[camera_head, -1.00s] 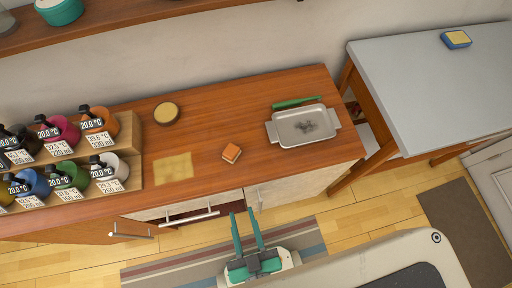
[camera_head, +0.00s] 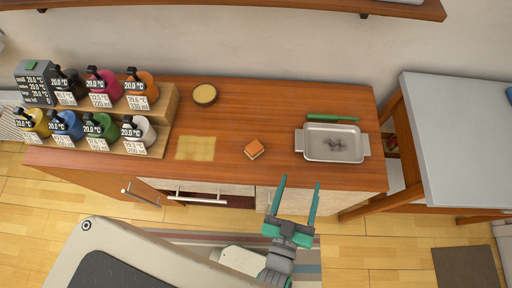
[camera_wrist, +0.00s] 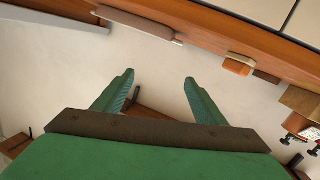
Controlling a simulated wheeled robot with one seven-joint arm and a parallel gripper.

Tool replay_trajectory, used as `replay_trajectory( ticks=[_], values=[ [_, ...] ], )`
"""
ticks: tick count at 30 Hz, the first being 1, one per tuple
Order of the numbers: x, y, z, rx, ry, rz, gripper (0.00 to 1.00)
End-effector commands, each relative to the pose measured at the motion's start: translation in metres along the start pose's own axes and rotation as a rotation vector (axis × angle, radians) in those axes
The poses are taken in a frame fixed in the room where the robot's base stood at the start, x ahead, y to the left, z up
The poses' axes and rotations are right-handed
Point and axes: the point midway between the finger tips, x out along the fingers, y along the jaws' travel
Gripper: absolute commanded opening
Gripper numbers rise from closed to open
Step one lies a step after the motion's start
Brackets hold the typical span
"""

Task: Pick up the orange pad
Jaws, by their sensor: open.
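The orange pad (camera_head: 254,149) is a small block with a pale layer, lying on the wooden counter (camera_head: 228,120) between a yellow square and a metal tray. It seems to show in the wrist view as an orange block (camera_wrist: 236,68), right of and above the fingertips. My gripper (camera_head: 298,181) is open and empty at the counter's front edge, right of and below the pad in the head view. Its two green fingers also show in the wrist view (camera_wrist: 160,76), spread with nothing between them. The gripper is apart from the pad.
The metal tray (camera_head: 322,154) sits right of the pad, with a green strip (camera_head: 332,118) behind it. The flat yellow square (camera_head: 195,148) lies left. A wooden rack (camera_head: 160,118) holds several labelled flasks. A round dish (camera_head: 205,94) stands behind. A grey table (camera_head: 465,140) is at right.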

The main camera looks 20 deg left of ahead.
Motion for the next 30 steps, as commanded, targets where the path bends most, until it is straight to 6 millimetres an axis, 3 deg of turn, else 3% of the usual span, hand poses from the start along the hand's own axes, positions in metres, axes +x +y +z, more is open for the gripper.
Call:
replay_trajectory(
  ticks=[1,6,15,22,30],
  values=[
    [0.019,0.008,-0.011,-0.025,0.034,0.007,0.65],
    [0.074,0.038,-0.047,-0.094,0.121,0.058,0.65],
    [0.151,0.093,-0.133,-0.128,0.271,0.216,0.65],
    [0.185,0.138,-0.205,-0.065,0.377,0.374,0.65],
    [0.199,0.193,-0.273,0.102,0.467,0.581,0.65]
  ],
)
